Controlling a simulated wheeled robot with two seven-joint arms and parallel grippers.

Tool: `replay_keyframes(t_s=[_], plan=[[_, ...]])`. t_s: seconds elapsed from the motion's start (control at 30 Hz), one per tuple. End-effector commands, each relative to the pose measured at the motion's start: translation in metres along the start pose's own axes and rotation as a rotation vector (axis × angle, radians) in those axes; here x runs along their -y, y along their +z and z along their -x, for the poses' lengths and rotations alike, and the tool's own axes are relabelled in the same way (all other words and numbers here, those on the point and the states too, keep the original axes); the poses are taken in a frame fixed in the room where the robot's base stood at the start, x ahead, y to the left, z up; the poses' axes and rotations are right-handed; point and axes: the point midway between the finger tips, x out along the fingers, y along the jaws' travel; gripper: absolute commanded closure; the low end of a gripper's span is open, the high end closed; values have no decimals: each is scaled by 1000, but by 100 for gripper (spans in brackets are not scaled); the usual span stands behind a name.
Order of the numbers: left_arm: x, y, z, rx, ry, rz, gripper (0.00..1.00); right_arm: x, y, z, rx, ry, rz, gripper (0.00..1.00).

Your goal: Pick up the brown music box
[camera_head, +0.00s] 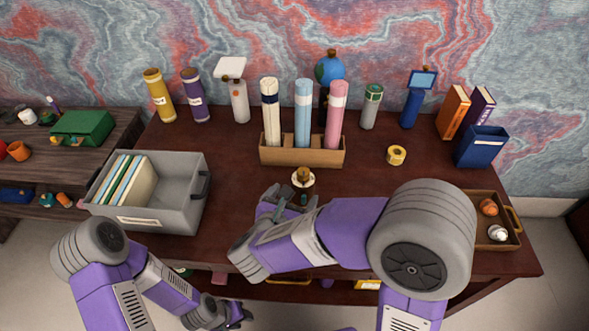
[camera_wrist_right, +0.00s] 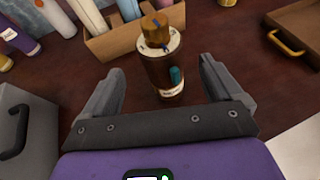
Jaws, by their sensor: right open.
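The brown music box (camera_head: 303,180) stands upright near the middle of the desk, in front of the wooden holder. It is a brown cylinder with a pale top, a smaller brown knob and a teal part on its side; it also shows in the right wrist view (camera_wrist_right: 165,78). My right gripper (camera_wrist_right: 162,84) is open, with its fingers to either side of the box's near side. It holds nothing, and I cannot tell whether a finger touches the box. My left gripper (camera_head: 236,316) is low, below the desk's front edge, and its jaws are unclear.
A wooden holder (camera_head: 270,154) with several rolled tubes stands just behind the box. A grey bin (camera_head: 180,210) with files is at left. A tape roll (camera_head: 396,155) and a wooden tray (camera_head: 516,221) are at right. Bottles, a globe and books line the back.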

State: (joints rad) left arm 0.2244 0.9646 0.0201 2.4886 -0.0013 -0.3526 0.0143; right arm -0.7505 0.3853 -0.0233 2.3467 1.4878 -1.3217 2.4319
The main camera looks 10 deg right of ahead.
Motion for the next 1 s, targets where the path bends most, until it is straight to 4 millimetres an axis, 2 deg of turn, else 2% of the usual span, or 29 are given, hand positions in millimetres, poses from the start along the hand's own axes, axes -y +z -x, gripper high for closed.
replay_keyframes(t_s=[0.17, 0.6, 0.9, 0.93, 1.0], plan=[[1, 1, -2, 3, 0, 1, 62, 0, -1, -11, -1, 0, 0, 7], [5, 1, -12, 3, 0, 1, 62, 2, 2, -69, -1, -1, 1, 7], [5, 0, -12, 2, 0, 1, 62, 1, 3, -76, 0, 2, 2, 7], [5, 0, -12, 2, 0, 1, 62, 1, 3, -76, 0, 2, 2, 9], [5, 0, -12, 2, 0, 0, 62, 1, 3, -76, 0, 2, 2, 19]])
